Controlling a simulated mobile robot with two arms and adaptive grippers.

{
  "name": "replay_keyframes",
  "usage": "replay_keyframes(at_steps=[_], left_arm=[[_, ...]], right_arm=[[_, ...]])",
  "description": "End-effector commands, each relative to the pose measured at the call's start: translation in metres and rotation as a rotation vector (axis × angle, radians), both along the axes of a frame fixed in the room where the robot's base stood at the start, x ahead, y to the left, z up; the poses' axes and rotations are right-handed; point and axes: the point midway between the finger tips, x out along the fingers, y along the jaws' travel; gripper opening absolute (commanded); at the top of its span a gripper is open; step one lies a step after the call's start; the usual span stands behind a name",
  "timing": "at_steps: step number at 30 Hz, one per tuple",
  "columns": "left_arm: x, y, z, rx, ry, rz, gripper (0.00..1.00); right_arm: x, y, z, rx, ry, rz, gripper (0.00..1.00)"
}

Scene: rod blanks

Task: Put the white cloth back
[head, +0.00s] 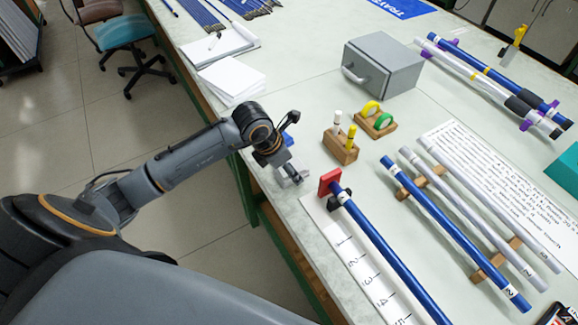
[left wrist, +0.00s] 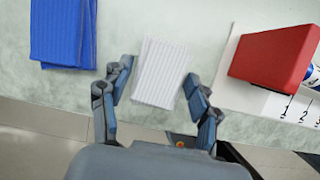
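The white cloth (left wrist: 160,72) is a small ribbed, folded rectangle on the pale bench top, slightly tilted in the left wrist view. In the head view it is mostly hidden by my left gripper (head: 290,172). In the left wrist view my left gripper (left wrist: 157,80) is open, with one finger on each side of the cloth, close to its edges. I cannot tell whether the fingers touch it. My right gripper is not in view.
A folded blue cloth (left wrist: 63,32) lies to the left of the white cloth. A red block (left wrist: 272,55) stands to the right, at the end of a blue rod (head: 385,252) beside a numbered scale (head: 352,262). A wooden marker holder (head: 340,149) stands behind. The bench's front edge is close.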

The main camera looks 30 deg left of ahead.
Motion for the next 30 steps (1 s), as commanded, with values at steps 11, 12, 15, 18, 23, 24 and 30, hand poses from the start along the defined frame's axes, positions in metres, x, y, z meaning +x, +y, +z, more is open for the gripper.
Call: replay_keyframes(at_steps=[11,12,15,18,23,24,30], left_arm=[[0.0,0.0,0.002,0.0,0.0,0.0,0.77],[0.0,0.0,0.004,0.0,0.0,0.0,0.77],[-0.002,0.002,0.012,0.001,-0.003,0.001,0.77],[-0.008,0.006,0.028,0.003,-0.004,-0.001,0.77],[-0.02,0.013,0.061,0.005,-0.005,0.0,0.77],[-0.022,0.015,0.069,0.003,-0.005,0.0,0.77],[-0.033,0.021,0.101,0.002,-0.003,0.0,0.77]], right_arm=[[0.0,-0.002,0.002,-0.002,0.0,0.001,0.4],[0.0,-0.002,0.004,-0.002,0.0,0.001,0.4],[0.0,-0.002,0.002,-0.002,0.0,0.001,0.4],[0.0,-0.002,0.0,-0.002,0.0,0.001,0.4],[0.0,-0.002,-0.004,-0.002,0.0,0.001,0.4],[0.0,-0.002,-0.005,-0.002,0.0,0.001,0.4],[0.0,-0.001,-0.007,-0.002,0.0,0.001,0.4]])
